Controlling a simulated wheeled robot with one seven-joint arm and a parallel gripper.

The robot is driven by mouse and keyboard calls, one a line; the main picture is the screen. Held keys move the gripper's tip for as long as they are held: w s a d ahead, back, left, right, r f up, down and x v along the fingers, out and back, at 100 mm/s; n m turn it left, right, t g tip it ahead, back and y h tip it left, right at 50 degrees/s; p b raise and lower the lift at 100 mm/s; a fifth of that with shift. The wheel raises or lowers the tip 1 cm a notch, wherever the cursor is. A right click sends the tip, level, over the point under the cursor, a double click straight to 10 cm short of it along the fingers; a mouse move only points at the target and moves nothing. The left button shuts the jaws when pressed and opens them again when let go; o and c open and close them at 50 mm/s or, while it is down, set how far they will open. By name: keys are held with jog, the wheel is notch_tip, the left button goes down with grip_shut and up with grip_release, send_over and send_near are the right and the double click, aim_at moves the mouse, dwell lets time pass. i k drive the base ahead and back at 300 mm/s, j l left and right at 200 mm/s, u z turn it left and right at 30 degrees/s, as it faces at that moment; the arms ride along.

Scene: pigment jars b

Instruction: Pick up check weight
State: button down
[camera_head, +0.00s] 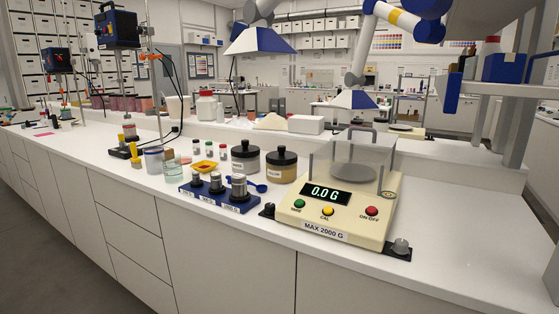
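Three metal check weights stand upright on a blue stand with printed labels (221,199), left of the balance. The small weight (196,180) is at the left, the middle weight (215,183) beside it, and the largest weight (239,187) at the right. The labels are too small to read surely. The cream balance (335,219) shows 0.0 G and is marked MAX 2000 G. Its round pan (354,174), inside a clear draft shield, looks empty. My gripper is not in view.
Dark-lidded jars (281,165) (245,158) stand close behind the weights, with a blue scoop (261,188), a yellow dish (204,167) and a glass beaker (173,171). The white counter (455,235) is clear right of the balance. A fume hood cone (262,41) hangs above.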

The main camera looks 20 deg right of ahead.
aim_at(215, 177)
jog(key=i+j, duration=0.6)
jog(key=j, duration=0.2)
jog(key=i+j, duration=0.25)
jog(key=j, duration=0.15)
jog(key=i+j+z, duration=0.1)
jog(key=i+j, duration=0.5)
jog(key=j, duration=0.2)
jog(key=i+j, duration=0.25)
jog(key=j, duration=0.2)
jog(key=i+j, duration=0.3)
jog(key=j+z, duration=0.05)
jog(key=j, duration=0.05)
